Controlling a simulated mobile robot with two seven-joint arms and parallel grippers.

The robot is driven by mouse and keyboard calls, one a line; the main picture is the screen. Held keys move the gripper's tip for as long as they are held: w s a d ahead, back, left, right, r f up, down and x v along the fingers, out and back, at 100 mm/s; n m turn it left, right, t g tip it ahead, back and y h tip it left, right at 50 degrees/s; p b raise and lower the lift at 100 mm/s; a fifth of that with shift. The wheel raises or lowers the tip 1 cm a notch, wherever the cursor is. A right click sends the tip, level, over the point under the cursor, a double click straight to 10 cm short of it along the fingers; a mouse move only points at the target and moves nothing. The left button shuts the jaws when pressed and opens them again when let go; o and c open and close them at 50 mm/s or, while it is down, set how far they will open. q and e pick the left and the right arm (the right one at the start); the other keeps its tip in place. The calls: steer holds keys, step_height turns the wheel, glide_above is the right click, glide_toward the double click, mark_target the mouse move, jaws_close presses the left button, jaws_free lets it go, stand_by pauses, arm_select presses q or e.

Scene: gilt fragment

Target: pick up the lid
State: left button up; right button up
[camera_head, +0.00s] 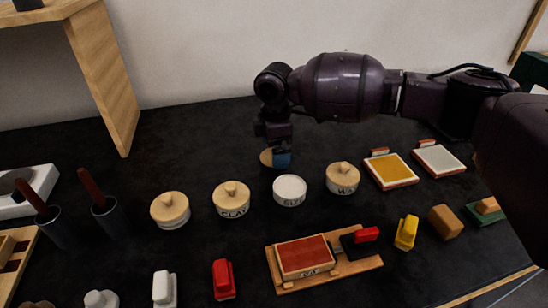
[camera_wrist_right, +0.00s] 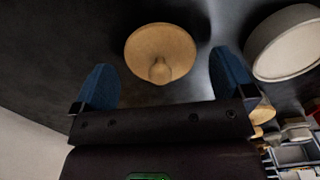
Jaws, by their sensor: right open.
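The lid is a round pale wooden disc with a small knob. It lies on the dark tabletop behind the row of jars, partly hidden by my right gripper in the head view (camera_head: 266,157). In the right wrist view the lid (camera_wrist_right: 160,45) shows whole, knob side towards the camera. My right gripper (camera_head: 281,158) is above the lid, open, its blue fingers either side of it in the wrist view (camera_wrist_right: 162,66); I see no contact. A white jar without a lid (camera_head: 289,190) stands just in front, and its rim shows in the wrist view (camera_wrist_right: 287,45). My left gripper is not in view.
Lidded jars stand to the left (camera_head: 231,198) and right (camera_head: 343,178) of the open jar. Two framed pads (camera_head: 390,171) lie to the right. A wooden board with a red pad (camera_head: 303,257) is in front. The tabletop left of the lid is clear.

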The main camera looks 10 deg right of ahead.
steer(key=shift+f, duration=0.7)
steer(key=shift+r, duration=0.1)
steer(key=c, duration=0.9)
steer(key=shift+r, duration=0.1)
